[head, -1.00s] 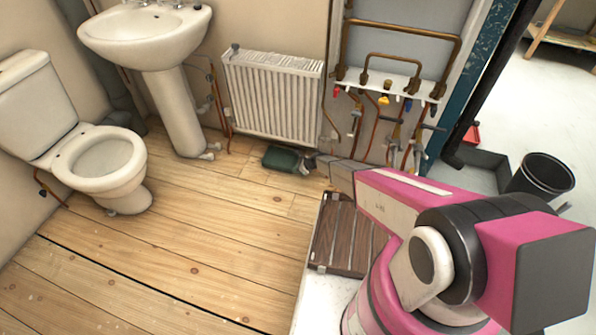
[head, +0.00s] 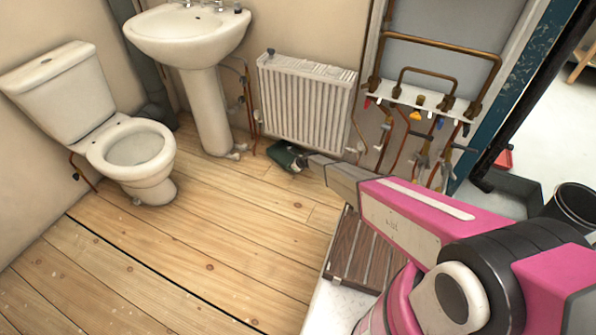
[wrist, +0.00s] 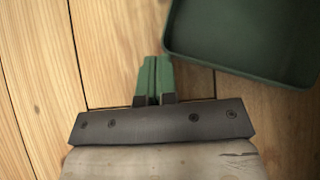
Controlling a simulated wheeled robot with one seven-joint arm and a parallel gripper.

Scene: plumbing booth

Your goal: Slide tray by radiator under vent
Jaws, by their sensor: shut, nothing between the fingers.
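The tray (head: 285,157) is a small dark green, shallow tray on the wooden floor, below the left part of the white radiator (head: 303,100). It lies at an angle to the radiator. A small dark fitting (head: 270,52) at the radiator's top left corner may be the vent. My gripper (head: 303,160) is low at the tray's right side. In the wrist view, my gripper's (wrist: 154,62) green fingers are shut together and empty, tips close to a corner of the tray (wrist: 235,60). I cannot tell whether they touch it.
A sink pedestal (head: 207,112) and a toilet (head: 132,150) stand to the left. Copper pipes with valves (head: 420,110) are on the right. A slatted wooden platform (head: 365,252) is by my arm. The floor (head: 170,250) in front of the tray is clear.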

